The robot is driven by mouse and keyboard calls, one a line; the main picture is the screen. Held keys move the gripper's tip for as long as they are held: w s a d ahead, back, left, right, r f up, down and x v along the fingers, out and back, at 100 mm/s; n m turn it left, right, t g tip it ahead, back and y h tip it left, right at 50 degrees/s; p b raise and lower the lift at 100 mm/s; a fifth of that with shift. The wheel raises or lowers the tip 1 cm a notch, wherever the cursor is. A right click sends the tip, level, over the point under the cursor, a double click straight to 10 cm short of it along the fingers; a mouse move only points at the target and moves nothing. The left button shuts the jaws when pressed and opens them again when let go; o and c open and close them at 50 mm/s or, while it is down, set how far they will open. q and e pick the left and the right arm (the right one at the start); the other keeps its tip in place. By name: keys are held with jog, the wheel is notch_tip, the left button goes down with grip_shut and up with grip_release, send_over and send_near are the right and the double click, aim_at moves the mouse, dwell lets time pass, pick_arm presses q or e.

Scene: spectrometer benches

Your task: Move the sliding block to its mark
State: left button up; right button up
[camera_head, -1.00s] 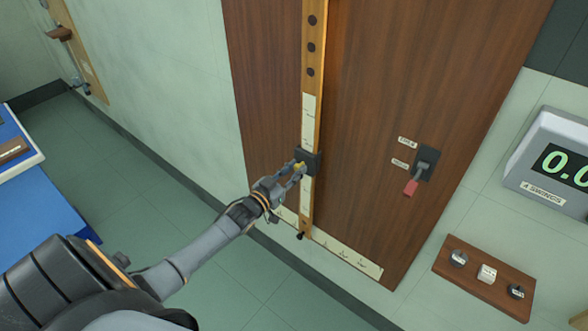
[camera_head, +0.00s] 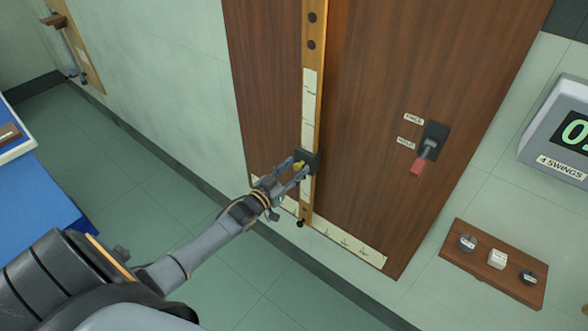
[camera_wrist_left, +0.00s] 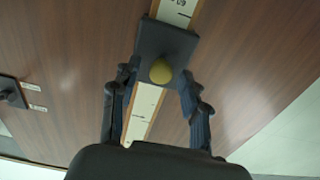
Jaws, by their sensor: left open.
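The sliding block (camera_head: 313,160) is a dark grey piece on a wooden rail (camera_head: 317,60) that hangs down a brown panel. It also shows in the left wrist view (camera_wrist_left: 168,38), with a round yellow knob (camera_wrist_left: 160,71) facing me. My left gripper (camera_head: 297,168) is open at the block. In the left wrist view my left gripper (camera_wrist_left: 158,77) has one finger on each side of the knob, with gaps visible. A white scale strip (camera_head: 309,95) with tick marks runs along the rail above and below the block. I cannot tell which tick is the mark. My right gripper is out of view.
A white scale strip (camera_head: 350,243) crosses the panel's bottom. A wooden shelf (camera_head: 493,263) with several small weights and a digital display box (camera_head: 560,140) are farther right.

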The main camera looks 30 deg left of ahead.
pick_arm(q)
jog(key=shift+s, duration=0.35)
jog(key=s+a, duration=0.1)
jog(key=s, duration=1)
jog(key=shift+s, duration=0.15)
jog(key=s+d+f+g+y, duration=0.1)
jog(key=s+f+g, duration=0.4)
jog(key=f, duration=0.9)
jog(key=s+d+f+g+y, duration=0.1)
jog(key=s+d+f+g, duration=0.15)
jog(key=s+f, duration=0.75)
jog(key=s+d+f+m+g, duration=0.1)
jog(key=s+d+f+g, duration=0.3)
jog(key=s+f, duration=0.6)
jog(key=s+d+f+g, duration=0.5)
jog(key=s+f, duration=0.5)
jog(key=s, duration=0.5)
jog(key=d, duration=0.2)
jog(key=shift+s+d+f+m+h, duration=0.25)
jog(key=shift+d+f+m+h, duration=0.05)
jog(key=shift+m+h, duration=0.1)
